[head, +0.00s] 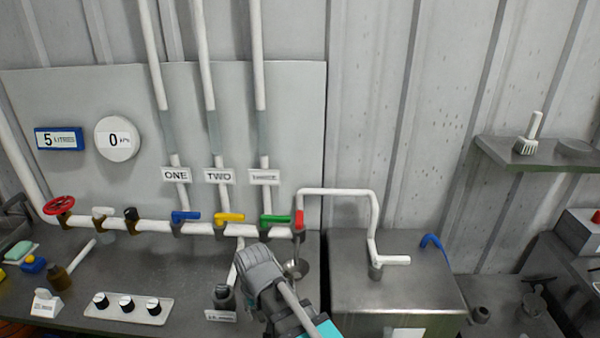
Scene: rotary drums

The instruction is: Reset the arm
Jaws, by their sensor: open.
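My arm comes in at the bottom middle of the head view, with a teal cap and a light grey tube. At its upper end is a grey ribbed part that I take for my gripper (260,266). It is open, and no object shows in it. Its separate fingertips are hard to make out. It is in front of the bench edge, below the green-handled valve (274,220) and left of the metal box (395,285). The arm hides part of the bench and any gap between it and the box.
A white pipe (150,225) runs along the bench (200,270) with a red wheel (59,205) and blue (185,216), yellow (230,217) and green handles. A knob panel (128,307) sits front left. A shelf (548,158) with a brush-like item juts out right.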

